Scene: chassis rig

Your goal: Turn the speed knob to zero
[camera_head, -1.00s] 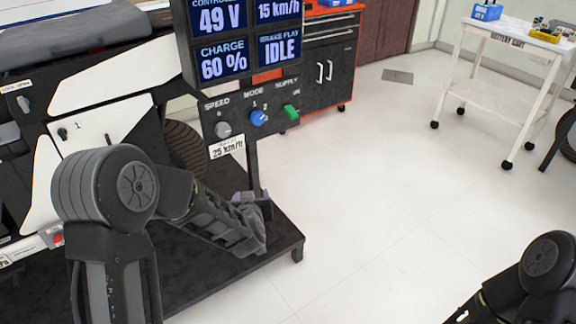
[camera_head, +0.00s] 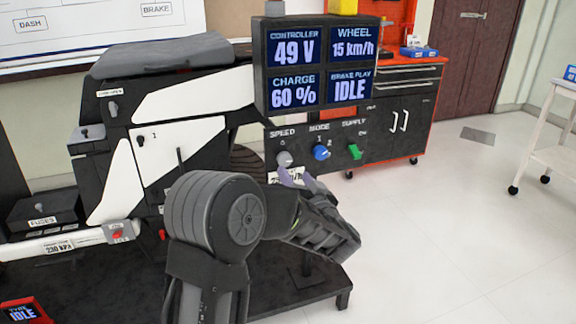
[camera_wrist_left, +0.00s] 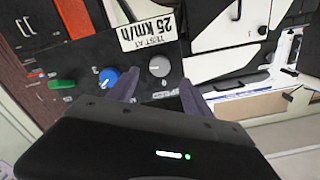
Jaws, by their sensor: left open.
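The grey speed knob (camera_head: 284,158) is at the left of the control panel (camera_head: 270,143), below the display. In the left wrist view the speed knob (camera_wrist_left: 159,66) lies ahead of the fingertips, roughly between their lines. My left gripper (camera_head: 296,178) is just below and in front of the speed knob, partly hidden by my forearm. In the left wrist view my left gripper (camera_wrist_left: 158,90) is open and its two fingers stand apart with nothing held. I cannot tell whether a finger touches the panel. My right gripper is out of view.
The blue mode knob (camera_head: 321,152) and green supply switch (camera_head: 355,151) are right of the speed knob. A label (camera_wrist_left: 148,32) reads 25 km/h. The display (camera_head: 318,65) shows 15 km/h and IDLE. The motorcycle-like chassis (camera_head: 180,110) stands left.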

